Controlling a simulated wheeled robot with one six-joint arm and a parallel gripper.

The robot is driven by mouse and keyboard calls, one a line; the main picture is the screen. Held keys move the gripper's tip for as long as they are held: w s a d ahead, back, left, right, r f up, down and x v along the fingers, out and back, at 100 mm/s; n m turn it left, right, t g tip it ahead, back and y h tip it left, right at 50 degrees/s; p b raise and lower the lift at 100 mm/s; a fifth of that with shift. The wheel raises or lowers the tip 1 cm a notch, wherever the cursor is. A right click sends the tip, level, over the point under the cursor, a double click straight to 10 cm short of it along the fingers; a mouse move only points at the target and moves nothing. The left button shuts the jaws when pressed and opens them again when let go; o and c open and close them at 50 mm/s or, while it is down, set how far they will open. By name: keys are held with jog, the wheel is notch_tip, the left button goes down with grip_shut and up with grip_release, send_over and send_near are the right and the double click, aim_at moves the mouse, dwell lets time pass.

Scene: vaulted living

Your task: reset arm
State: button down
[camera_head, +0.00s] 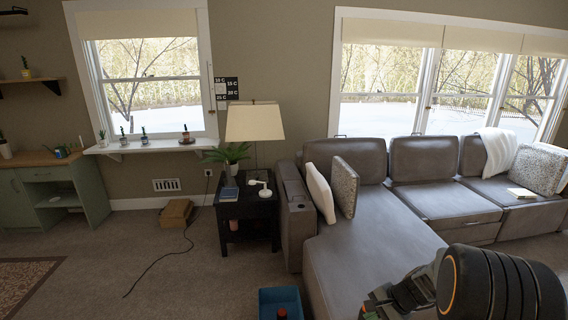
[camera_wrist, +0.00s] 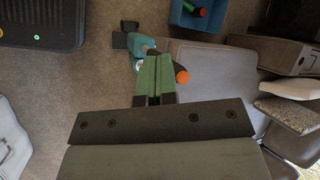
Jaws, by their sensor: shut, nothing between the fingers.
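My arm reaches in from the lower right corner of the head view, in front of the sofa. My gripper (camera_wrist: 155,78) shows in the wrist view with its two green fingers together and nothing between them. Beyond the fingers is a teal and black object (camera_wrist: 144,46), partly hidden by them. An orange-tipped piece (camera_wrist: 182,75) shows just right of the fingers. I cannot tell exactly what these are. In the head view the gripper end is hard to make out among dark arm parts at the bottom edge.
A blue bin (camera_head: 280,300) with a red-topped item (camera_head: 282,314) stands on the floor, left of the grey sofa (camera_head: 370,252). A black side table (camera_head: 247,213) holds a lamp (camera_head: 254,122). A box (camera_head: 175,212) and cable lie on otherwise open carpet (camera_head: 120,255) to the left.

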jog(key=s+a+r+n+t+h, duration=0.1)
jog(key=s+a+r+n+h, duration=0.5)
jog(key=s+r+n, duration=0.6)
jog(key=shift+s+a+r+t, duration=0.3)
jog(key=shift+s+a+r, duration=0.45)
jog(key=shift+a+r, duration=0.55)
